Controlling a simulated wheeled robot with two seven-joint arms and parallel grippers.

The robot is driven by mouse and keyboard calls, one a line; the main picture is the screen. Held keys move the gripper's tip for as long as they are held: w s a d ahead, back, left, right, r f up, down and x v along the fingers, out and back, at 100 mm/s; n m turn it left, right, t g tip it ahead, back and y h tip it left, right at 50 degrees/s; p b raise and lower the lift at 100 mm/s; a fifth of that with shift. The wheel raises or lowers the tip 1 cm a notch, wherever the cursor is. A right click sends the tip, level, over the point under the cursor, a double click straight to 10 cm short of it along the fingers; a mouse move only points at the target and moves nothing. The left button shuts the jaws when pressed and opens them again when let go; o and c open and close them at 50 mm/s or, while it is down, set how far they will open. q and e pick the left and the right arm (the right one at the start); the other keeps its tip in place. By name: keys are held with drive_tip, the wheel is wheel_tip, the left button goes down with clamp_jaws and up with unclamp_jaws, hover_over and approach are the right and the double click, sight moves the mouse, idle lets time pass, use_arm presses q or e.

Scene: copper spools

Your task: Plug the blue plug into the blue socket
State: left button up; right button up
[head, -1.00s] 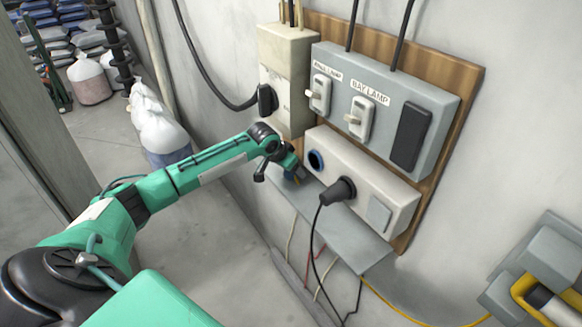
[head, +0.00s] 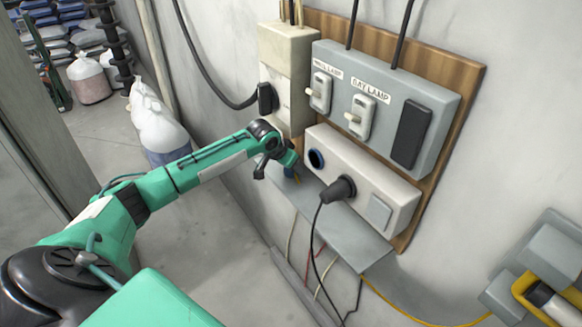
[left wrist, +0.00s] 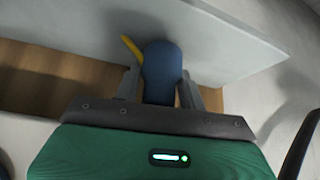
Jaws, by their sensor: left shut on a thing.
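The blue plug (left wrist: 162,72) is between the fingers of my left gripper (left wrist: 160,90), which is shut on it, in the left wrist view. A yellow cord end shows beside the plug. In the head view my left gripper (head: 291,168) is at the left end of the grey shelf, below and left of the blue socket; the plug (head: 290,174) is partly hidden there. The blue socket (head: 316,159) is an empty round opening at the left end of the white socket box (head: 358,190). The plug is apart from the socket. My right gripper is not in view.
A black plug (head: 338,189) sits in the socket box beside the blue socket, its cord hanging down. The grey shelf (head: 350,243) juts out below. Above is a grey switch box (head: 440,110) with lamp switches. A yellow cable runs right.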

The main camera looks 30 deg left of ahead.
use_arm(q)
drive_tip(key=shift+r, duration=0.35)
drive_tip(key=shift+s+a+b, duration=0.1)
drive_tip(key=shift+s+b, duration=0.2)
drive_tip(key=shift+b, duration=0.1)
drive_tip(key=s+a+b, duration=0.3)
drive_tip(key=s+b, duration=0.1)
drive_tip(key=s, duration=1.3)
drive_tip(key=shift+a+r+b, duration=0.15)
drive_tip(key=shift+b, duration=0.2)
